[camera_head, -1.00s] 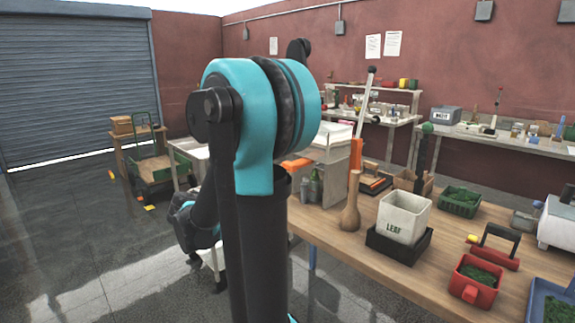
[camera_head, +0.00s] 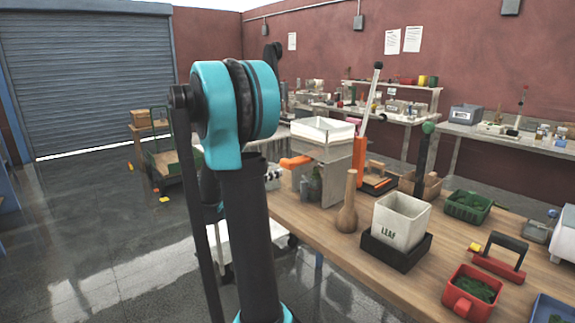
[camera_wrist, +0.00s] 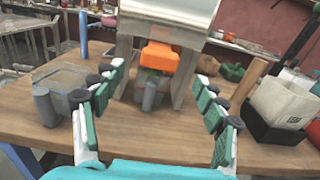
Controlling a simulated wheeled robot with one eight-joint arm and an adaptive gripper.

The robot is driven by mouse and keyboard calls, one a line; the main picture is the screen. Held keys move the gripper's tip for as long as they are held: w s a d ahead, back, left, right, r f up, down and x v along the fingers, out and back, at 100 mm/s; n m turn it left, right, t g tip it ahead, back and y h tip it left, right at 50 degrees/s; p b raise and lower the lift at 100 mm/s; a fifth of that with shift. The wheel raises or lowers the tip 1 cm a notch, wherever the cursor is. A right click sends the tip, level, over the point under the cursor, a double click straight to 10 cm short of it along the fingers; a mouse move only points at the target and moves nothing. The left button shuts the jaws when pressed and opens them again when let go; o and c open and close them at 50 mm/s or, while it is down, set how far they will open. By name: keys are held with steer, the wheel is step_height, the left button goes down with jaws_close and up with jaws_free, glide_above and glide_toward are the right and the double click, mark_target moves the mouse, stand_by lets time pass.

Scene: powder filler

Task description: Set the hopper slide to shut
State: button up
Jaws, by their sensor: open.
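The powder filler has a white hopper (camera_head: 323,132) on a grey stand (camera_head: 338,182) at the table's left end. Its orange slide handle (camera_head: 296,161) sticks out to the left under the hopper. In the wrist view, the orange handle (camera_wrist: 160,57) faces me between the two stand legs. My gripper (camera_wrist: 158,80) is open, its green-padded fingers spread on either side of the handle in the picture. The handle looks a little beyond the fingertips, and I see no contact. In the head view my arm hides most of the gripper.
A grey cylinder (camera_wrist: 149,96) stands under the handle. A wooden pestle-like tool (camera_head: 348,207), a LEAF bin (camera_head: 400,222) and an orange-based lever press (camera_head: 359,160) stand near the filler.

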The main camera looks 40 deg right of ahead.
mark_target(284, 164)
steer(key=d, duration=0.8)
steer(key=shift+w+d, duration=0.35)
steer(key=shift+c, duration=0.2)
